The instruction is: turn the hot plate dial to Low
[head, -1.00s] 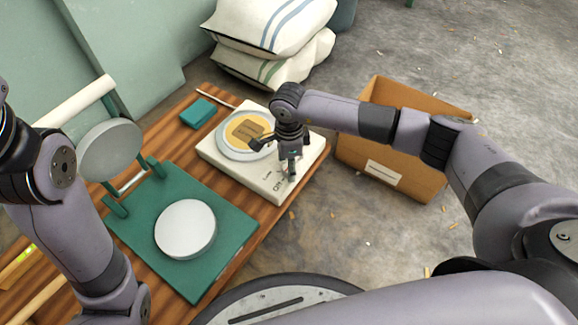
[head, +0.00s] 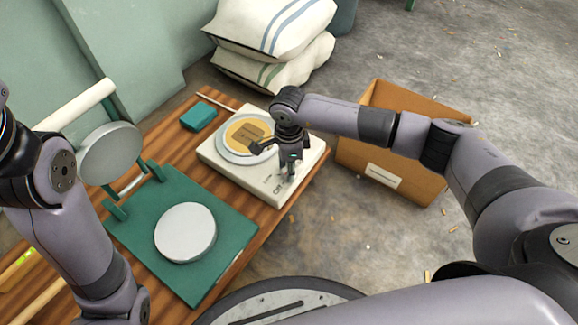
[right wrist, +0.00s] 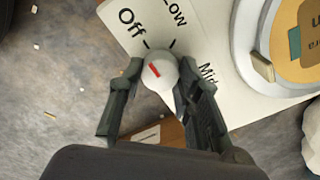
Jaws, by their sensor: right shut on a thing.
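The cream hot plate (head: 223,160) stands on the wooden bench, with a round plate (head: 232,151) and a yellow disc with a brown patch on top. Its white dial (right wrist: 160,80) is at the front corner, with a red mark. The mark slants up and left, towards the "Off" side; "Low" and "Mid" are printed further round. My right gripper (right wrist: 158,76) is shut on the dial, one finger on each side of it. In the head view the same gripper (head: 290,172) points down over that corner and hides much of the dial. My left gripper is out of view.
A green press (head: 150,215) with round metal plates stands nearer on the bench (head: 262,232). A small teal block (head: 198,116) lies behind the hot plate. A cardboard box (head: 405,180) is on the floor at right, and stacked sacks (head: 270,40) are behind.

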